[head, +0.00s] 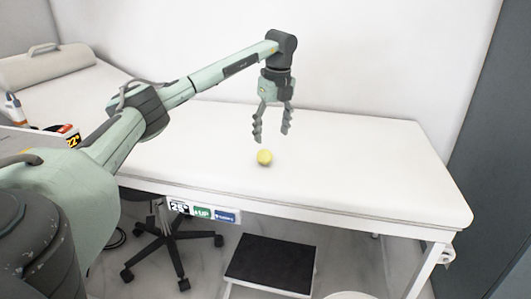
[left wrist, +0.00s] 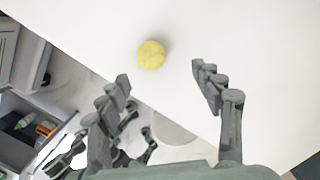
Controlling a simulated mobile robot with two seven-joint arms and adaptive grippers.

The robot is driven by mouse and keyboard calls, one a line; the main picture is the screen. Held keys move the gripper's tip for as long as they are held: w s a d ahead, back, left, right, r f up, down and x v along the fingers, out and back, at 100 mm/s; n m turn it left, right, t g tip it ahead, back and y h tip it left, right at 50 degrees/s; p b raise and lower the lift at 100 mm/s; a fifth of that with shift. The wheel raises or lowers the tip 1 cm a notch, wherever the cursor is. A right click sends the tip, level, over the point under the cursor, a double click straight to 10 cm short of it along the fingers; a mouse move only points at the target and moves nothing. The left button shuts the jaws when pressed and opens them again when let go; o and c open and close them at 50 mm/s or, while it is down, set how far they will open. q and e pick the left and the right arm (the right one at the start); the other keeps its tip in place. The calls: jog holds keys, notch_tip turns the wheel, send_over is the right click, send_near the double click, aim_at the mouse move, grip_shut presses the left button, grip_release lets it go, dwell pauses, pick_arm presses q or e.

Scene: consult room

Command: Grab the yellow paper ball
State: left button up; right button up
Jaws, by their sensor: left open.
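The yellow paper ball (head: 264,157) lies on the white top of the examination couch (head: 350,150), towards its front edge. My left gripper (head: 271,138) points down above the couch, just behind and above the ball in the head view. It is open and empty, with its fingers apart from the ball. In the left wrist view the ball (left wrist: 151,55) shows beyond the tips of the open fingers (left wrist: 160,82), between their lines and nearer the left one. My right gripper is not in view.
A beige pillow (head: 45,66) lies at the couch's far left end. A wheeled chair base (head: 170,245) and a black-topped step stool (head: 271,262) stand below the couch. A white wall is behind. The couch top right of the ball is clear.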

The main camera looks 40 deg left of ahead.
aim_at(265, 151)
pick_arm(q)
jog(key=shift+s+a+f, duration=0.15)
jog(key=shift+a, duration=0.15)
jog(key=f, duration=0.4)
jog(key=a+f, duration=0.1)
jog(key=f, duration=0.2)
jog(key=shift+s, duration=0.35)
jog(key=shift+c, duration=0.2)
jog(key=c, duration=0.8)
